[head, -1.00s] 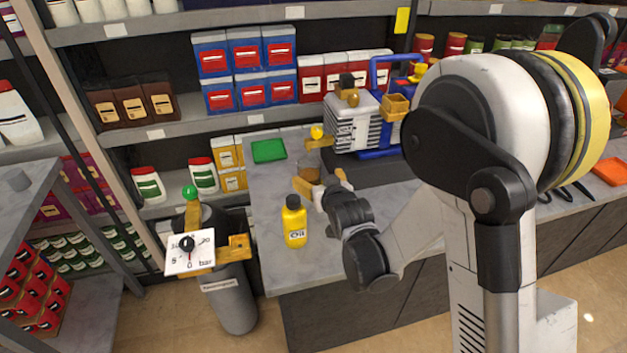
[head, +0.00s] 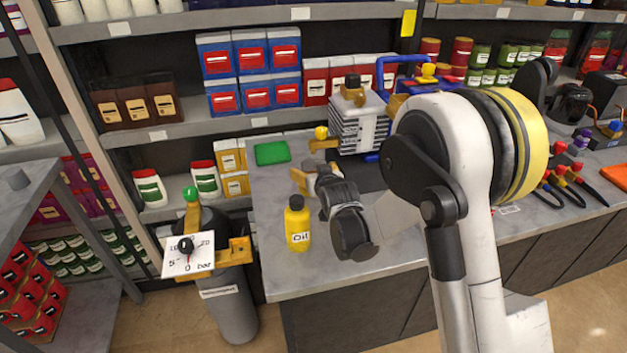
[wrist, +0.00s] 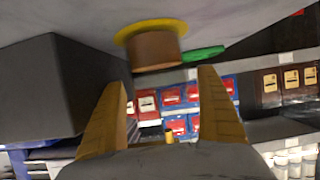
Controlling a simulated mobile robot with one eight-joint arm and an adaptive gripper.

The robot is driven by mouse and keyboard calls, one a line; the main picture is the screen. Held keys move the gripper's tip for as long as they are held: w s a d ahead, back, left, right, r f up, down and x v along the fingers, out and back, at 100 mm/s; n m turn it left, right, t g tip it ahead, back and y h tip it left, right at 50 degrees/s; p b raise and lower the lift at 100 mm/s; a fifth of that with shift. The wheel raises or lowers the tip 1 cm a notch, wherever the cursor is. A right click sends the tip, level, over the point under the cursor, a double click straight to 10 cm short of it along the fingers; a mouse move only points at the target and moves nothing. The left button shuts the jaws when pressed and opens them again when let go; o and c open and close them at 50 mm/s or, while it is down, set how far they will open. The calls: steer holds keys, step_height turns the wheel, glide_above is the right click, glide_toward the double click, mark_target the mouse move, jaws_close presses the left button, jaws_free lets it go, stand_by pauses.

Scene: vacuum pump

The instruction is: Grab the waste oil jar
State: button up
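The waste oil jar (wrist: 154,48), brown with a yellow rim, stands on the grey counter in the upper middle of the wrist view, where the picture is upside down. My gripper (wrist: 163,78) is open, with its two tan fingers apart and nothing between them. The jar lies just beyond the fingertips, roughly in line with the gap. In the head view my gripper (head: 308,178) is low over the counter in front of the vacuum pump (head: 358,125), and it hides most or all of the jar.
A yellow oil bottle (head: 298,226) stands near the counter's front left, close to my wrist. A green pad (head: 272,153) lies behind on the counter (head: 290,275). The pump's dark base (wrist: 50,90) is close beside one finger. A gas cylinder with a gauge (head: 190,254) stands left.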

steer(key=c, duration=1.3)
steer(key=shift+c, duration=0.2)
